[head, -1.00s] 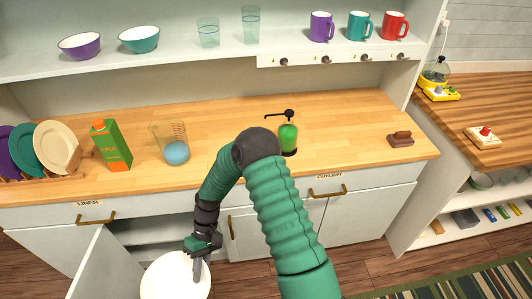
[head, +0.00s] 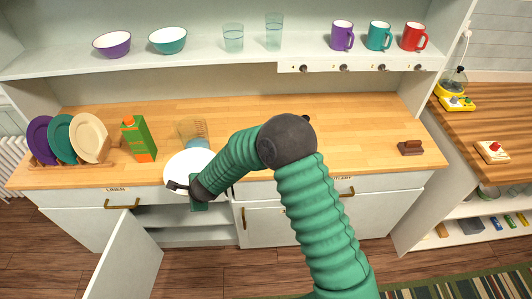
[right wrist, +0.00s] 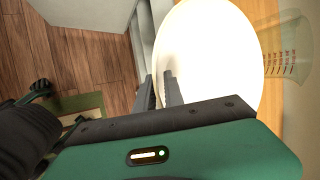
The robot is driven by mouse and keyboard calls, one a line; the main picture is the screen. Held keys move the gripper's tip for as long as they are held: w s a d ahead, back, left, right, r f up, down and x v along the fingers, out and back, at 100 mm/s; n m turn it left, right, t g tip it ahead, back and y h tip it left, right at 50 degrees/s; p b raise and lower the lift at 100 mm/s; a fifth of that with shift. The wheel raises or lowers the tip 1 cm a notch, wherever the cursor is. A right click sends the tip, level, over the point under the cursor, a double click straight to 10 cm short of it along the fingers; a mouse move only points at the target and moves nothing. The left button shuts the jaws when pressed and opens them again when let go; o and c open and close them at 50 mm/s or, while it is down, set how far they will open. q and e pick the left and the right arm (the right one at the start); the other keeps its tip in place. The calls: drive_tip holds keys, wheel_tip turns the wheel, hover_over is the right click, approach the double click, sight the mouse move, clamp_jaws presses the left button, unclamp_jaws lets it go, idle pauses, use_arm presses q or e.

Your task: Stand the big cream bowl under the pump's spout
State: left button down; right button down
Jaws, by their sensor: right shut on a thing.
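The big cream bowl (head: 186,163) shows as a pale, nearly white round shape at the counter's front edge in the head view. My right gripper (head: 178,187) is shut on its near rim. In the right wrist view the bowl (right wrist: 207,55) fills the upper middle, with the fingers (right wrist: 160,92) at its edge. I cannot tell whether the bowl touches the counter. The pump (head: 306,118) is almost wholly hidden behind my right arm; only a dark bit of its top shows. My left gripper is not in view.
A measuring beaker (head: 190,131) stands just behind the bowl, with a juice carton (head: 139,139) and a plate rack (head: 75,164) to its left. A cupboard door (head: 125,268) hangs open below. The counter right of my arm is clear up to a brown block (head: 411,148).

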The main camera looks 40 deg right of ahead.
drive_tip(key=d+p, duration=0.1)
drive_tip(key=d, duration=0.9)
drive_tip(key=d+p, duration=0.1)
drive_tip(key=d, duration=1)
drive_tip(key=w+d+p, duration=0.1)
drive_tip(key=d, duration=0.9)
drive_tip(key=shift+w+d+p, duration=0.1)
drive_tip(key=shift+d+p, duration=0.1)
drive_tip(key=shift+p, duration=0.2)
drive_tip(key=f+b, duration=0.1)
drive_tip(key=f, duration=0.1)
drive_tip(key=f+b, duration=0.2)
drive_tip(key=shift+a, duration=0.2)
drive_tip(key=shift+a+r, duration=0.1)
drive_tip(key=shift+r, duration=0.1)
drive_tip(key=c, duration=1.4)
unclamp_jaws()
drive_tip(key=shift+c, duration=0.2)
